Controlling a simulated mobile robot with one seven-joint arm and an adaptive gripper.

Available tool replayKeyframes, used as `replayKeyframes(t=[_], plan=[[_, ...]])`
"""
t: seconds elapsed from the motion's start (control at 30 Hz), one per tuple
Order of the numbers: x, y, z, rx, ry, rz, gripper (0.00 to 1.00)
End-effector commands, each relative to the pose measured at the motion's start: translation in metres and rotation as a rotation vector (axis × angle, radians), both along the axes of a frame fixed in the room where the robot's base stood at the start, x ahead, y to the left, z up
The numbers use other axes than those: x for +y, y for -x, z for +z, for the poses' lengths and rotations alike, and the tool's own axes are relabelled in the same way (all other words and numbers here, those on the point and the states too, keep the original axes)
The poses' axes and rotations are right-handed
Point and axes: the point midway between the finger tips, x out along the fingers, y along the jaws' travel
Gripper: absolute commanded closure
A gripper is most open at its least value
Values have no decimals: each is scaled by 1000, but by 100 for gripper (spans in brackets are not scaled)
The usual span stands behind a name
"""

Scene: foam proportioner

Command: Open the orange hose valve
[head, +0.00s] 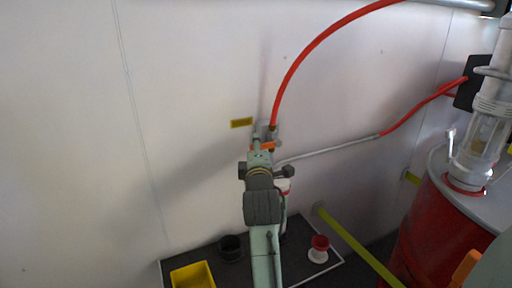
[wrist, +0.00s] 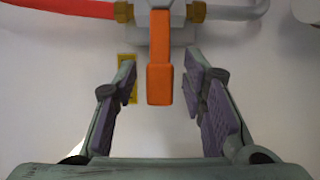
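The orange hose valve handle (wrist: 160,70) shows in the wrist view at the upper middle, on a grey valve body with brass fittings (wrist: 197,12). My gripper (wrist: 163,88) is open, with one purple-padded finger on each side of the handle. There is a visible gap between the handle and each finger. In the head view the orange handle (head: 263,146) is a small patch just beyond my gripper (head: 259,150), which partly hides the valve.
A red hose (head: 302,62) rises from the valve and a grey hose (head: 330,149) runs right. A yellow label (head: 241,122) is on the white wall. Below are a yellow bin (head: 192,276), a black cup (head: 230,247) and a red-and-white part (head: 319,248). A red drum (head: 432,235) stands right.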

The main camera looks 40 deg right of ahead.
Motion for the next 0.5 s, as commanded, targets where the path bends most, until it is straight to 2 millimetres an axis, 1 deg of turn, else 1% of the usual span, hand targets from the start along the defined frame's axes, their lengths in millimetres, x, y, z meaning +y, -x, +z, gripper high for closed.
replayKeyframes(t=[0.1,0.5], plan=[[0,0,0,0,0,0,62],[0,0,0,0,0,0,88]])
